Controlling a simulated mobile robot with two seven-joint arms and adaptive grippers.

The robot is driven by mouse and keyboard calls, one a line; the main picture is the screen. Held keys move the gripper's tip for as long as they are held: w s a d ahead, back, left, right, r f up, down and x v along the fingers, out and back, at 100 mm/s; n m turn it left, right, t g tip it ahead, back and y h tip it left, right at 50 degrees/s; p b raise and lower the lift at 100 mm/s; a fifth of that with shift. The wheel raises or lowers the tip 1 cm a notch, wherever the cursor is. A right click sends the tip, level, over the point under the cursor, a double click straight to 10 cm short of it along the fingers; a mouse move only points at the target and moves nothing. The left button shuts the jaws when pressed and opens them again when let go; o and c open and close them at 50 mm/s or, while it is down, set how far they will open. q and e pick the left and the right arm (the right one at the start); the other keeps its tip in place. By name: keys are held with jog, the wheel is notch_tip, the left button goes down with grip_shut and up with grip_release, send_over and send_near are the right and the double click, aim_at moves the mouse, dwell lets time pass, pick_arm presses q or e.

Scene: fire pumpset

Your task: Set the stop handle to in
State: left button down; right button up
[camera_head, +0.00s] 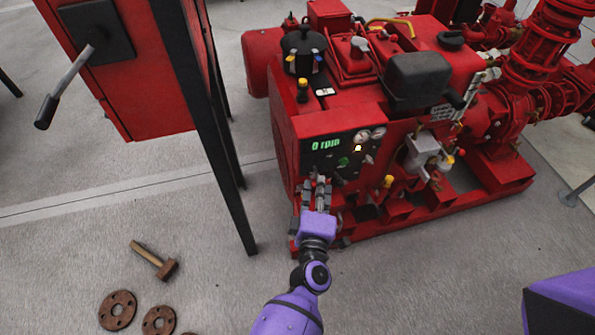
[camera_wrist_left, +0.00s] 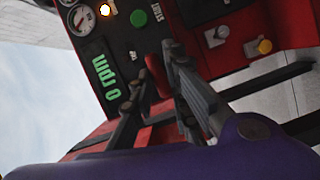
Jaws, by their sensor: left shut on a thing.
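The control panel (camera_head: 334,150) is on the near end of the red pump engine and reads 0 rpm. My left gripper (camera_head: 318,183) is at the lower left of the panel, its fingers against it. In the left wrist view, the gripper (camera_wrist_left: 158,62) is shut on a small red piece, which appears to be the stop handle (camera_wrist_left: 156,77). The fingers lie on either side of it. In the head view the gripper hides the handle. How far in or out it sits cannot be told. My right gripper is not in view.
A red cabinet (camera_head: 140,100) with a lever and black legs stands at left. A hammer (camera_head: 155,262) and rusty flanges (camera_head: 118,310) lie on the floor.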

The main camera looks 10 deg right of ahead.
pick_arm(q)
jog(key=w, duration=0.2)
jog(key=shift+w+b, duration=0.3)
jog(key=shift+w, duration=0.05)
jog(key=shift+a, duration=0.1)
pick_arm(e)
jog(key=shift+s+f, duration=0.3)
pick_arm(q)
jog(key=c, duration=1.8)
grip_release()
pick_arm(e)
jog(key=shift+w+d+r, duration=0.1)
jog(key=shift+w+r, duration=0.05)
pick_arm(q)
jog(key=shift+o, duration=0.2)
jog(key=v, duration=1.2)
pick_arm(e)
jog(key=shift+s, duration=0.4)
